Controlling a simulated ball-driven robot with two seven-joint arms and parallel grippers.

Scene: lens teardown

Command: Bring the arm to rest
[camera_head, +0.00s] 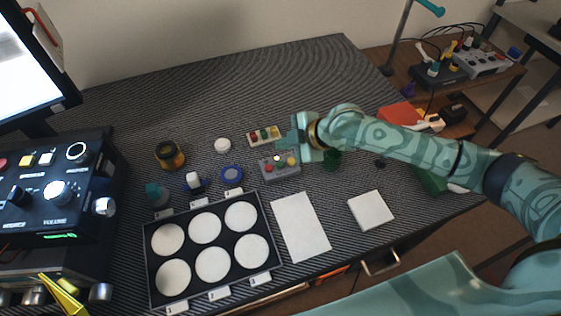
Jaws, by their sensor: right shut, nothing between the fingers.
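My right arm reaches in from the right over the dark ribbed table (270,80). My right gripper (290,144) is shut and empty. It hovers by a small grey box with coloured buttons (280,167) and a light strip with coloured pegs (262,135); whether it touches either I cannot tell. My left gripper is not in view.
A black tray with white round pads (211,283) sits at the front. A white sheet (301,227) and a white square (371,210) lie right of it.

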